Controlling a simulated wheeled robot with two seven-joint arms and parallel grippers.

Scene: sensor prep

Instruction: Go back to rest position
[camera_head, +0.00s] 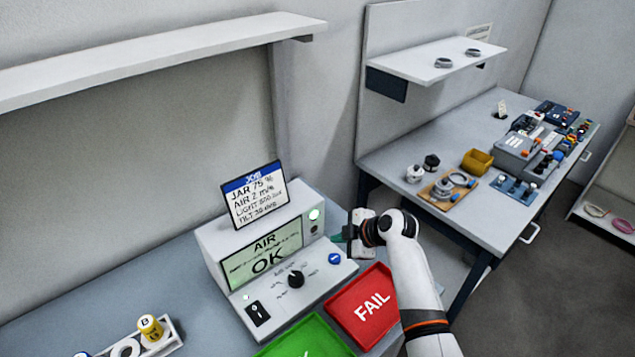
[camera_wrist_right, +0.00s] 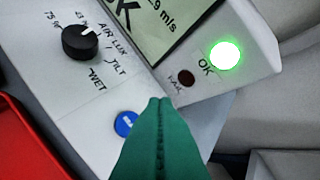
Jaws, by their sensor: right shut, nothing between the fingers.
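My right gripper (camera_head: 340,238) is at the right end of the tester box (camera_head: 213,243), beside its lit lamp. In the right wrist view its green fingers (camera_wrist_right: 160,102) are together with nothing between them. They overlap the lower part of the panel in that view, near the blue button (camera_wrist_right: 125,122). I cannot tell whether they touch the box. The tester screen (camera_head: 262,256) reads AIR OK, and the OK lamp (camera_wrist_right: 225,55) glows green. My left gripper is not in view.
A red FAIL tray (camera_head: 345,318) and a green tray (camera_head: 300,342) lie in front of the box. A white rack (camera_head: 172,340) with a yellow bottle (camera_head: 151,328) stands at lower left. A shelf (camera_head: 150,57) hangs above. A second bench (camera_head: 440,150) is at the right.

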